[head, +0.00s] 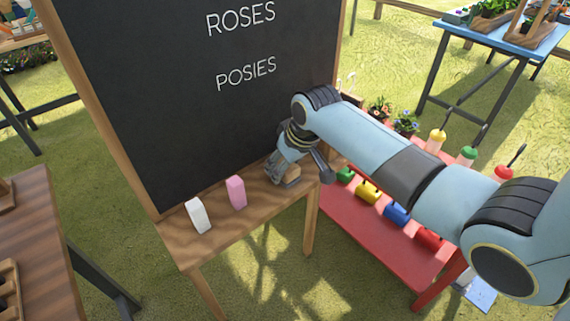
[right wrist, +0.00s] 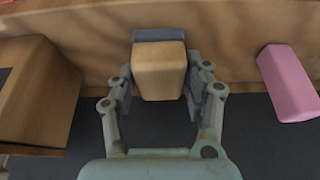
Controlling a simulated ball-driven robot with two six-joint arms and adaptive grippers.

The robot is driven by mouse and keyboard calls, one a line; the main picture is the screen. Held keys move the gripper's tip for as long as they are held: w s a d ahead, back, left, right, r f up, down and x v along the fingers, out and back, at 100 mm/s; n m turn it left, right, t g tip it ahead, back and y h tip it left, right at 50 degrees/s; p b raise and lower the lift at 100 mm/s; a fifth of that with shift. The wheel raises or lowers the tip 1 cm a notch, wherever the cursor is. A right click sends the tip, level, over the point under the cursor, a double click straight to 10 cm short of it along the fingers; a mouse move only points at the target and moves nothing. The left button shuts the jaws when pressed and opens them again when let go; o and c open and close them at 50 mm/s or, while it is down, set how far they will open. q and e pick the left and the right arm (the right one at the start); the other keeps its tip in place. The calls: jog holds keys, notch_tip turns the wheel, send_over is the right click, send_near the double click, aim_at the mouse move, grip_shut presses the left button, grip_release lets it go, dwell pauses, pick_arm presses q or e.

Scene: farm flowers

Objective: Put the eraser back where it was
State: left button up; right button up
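The eraser (head: 292,176) is a pale wooden block with a grey felt layer, at the right end of the chalkboard's wooden ledge (head: 223,226). In the right wrist view the eraser (right wrist: 159,72) stands between the two fingers of my right gripper (right wrist: 161,78), which lie close against its sides. The gripper (head: 300,177) is low over the ledge in the head view and partly hides the eraser. Whether the eraser rests fully on the ledge is hard to tell. My left gripper is not in view.
A pink block (head: 236,192) and a white block (head: 198,215) stand on the ledge to the left. The blackboard (head: 200,120) rises behind it, reading ROSES and POSIES.

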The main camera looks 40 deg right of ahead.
jog(key=shift+o, duration=1.3)
jog(key=p+v, duration=0.1)
jog(key=v, duration=1.1)
